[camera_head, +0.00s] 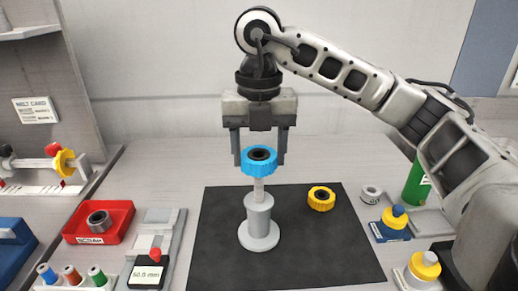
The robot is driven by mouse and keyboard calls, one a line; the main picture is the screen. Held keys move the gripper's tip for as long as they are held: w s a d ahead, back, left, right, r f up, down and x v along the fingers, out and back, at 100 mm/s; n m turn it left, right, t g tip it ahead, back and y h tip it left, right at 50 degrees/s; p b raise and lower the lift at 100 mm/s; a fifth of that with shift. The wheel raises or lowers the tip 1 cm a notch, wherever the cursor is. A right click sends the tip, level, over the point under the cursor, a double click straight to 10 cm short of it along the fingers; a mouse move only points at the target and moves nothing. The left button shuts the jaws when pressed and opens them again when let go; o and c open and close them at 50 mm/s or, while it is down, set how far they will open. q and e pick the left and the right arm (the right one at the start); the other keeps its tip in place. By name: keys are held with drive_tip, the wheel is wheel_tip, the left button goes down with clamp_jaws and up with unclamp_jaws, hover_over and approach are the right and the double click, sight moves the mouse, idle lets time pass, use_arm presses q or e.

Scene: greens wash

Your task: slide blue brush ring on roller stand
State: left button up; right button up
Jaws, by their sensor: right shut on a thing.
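The blue brush ring (260,168) has a toothed rim and a dark centre. My right gripper (259,158) is shut on it, with one finger on each side, pointing straight down. The ring is level, over the grey roller stand (259,224), which stands upright on the dark mat. The stand's narrow pale post (259,190) rises to the ring's underside. I cannot tell whether the post's tip is inside the ring or just below it. My left gripper is not in view.
A yellow ring (321,198) lies on the dark mat (325,250), right of the stand. A red scrap tray (116,212) and a gauge reading 50.0 mm (149,273) are on the left. Blue and yellow pieces (393,221) and a green cylinder (415,185) stand on the right.

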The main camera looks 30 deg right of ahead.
sight(259, 175)
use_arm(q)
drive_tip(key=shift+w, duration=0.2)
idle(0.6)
use_arm(e)
drive_tip(key=shift+f, duration=0.15)
use_arm(q)
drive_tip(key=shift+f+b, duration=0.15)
drive_tip(key=shift+b, duration=0.2)
use_arm(e)
drive_tip(key=shift+f, duration=0.3)
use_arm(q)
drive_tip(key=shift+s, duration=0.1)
use_arm(e)
drive_tip(key=shift+f, duration=0.15)
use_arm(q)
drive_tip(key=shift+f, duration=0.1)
use_arm(e)
drive_tip(key=shift+f, duration=0.1)
use_arm(q)
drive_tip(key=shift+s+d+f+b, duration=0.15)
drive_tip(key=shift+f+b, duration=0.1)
drive_tip(key=shift+b, duration=0.15)
use_arm(e)
drive_tip(key=shift+f, duration=0.3)
use_arm(q)
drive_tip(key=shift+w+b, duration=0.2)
drive_tip(key=shift+b, duration=0.3)
use_arm(e)
drive_tip(key=shift+f, duration=0.65)
